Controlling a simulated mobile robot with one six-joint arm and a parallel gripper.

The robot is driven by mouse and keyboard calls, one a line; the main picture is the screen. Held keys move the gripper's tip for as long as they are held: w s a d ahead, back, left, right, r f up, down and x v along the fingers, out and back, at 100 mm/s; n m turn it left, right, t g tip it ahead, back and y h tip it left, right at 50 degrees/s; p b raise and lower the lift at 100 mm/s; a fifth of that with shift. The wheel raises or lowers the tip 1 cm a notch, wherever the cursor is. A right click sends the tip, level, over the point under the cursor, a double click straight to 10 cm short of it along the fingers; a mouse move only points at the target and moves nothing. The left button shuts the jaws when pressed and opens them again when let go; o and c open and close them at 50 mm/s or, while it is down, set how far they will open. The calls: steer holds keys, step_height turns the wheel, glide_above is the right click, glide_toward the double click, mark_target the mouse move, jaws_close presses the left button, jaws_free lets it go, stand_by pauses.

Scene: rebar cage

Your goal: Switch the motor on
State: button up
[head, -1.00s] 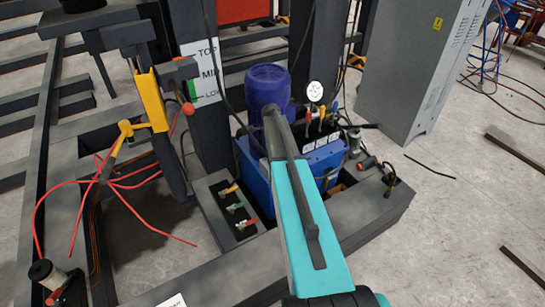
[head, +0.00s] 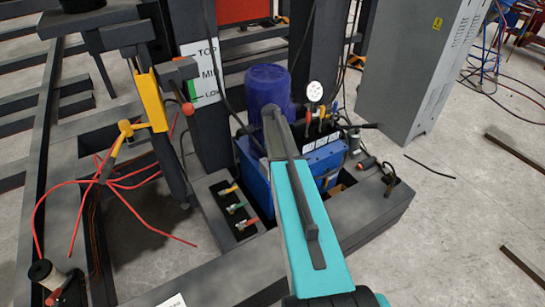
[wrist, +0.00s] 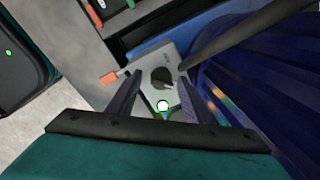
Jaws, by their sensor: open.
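In the wrist view a small grey switch box has a round black knob (wrist: 162,78) on its face. Small lettering beside the knob is too small to read. A white round light with a green rim (wrist: 162,106) shows below the knob. My gripper (wrist: 159,74) is open, with one dark finger on each side of the knob. I cannot tell whether either finger touches it. The blue motor (head: 268,86) stands on the blue tank (head: 318,166) in the head view, and its ribbed side (wrist: 255,90) fills the right of the wrist view. My arm hides the switch box in the head view.
Several coloured valve handles (head: 236,208) sit left of the tank. A pressure gauge (head: 314,91) and levers stand right of the motor. Dark posts rise behind it. A grey cabinet (head: 412,70) stands at the right, with red hoses (head: 110,180) at the left.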

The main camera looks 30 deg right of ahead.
steer(key=shift+r, duration=0.15)
step_height(320, 180, up, 14)
steer(key=b, duration=0.1)
steer(key=shift+s+a+f, duration=0.25)
steer(key=shift+s+a, duration=0.05)
steer(key=shift+s, duration=0.05)
stand_by(0.4)
steer(key=shift+a, duration=0.1)
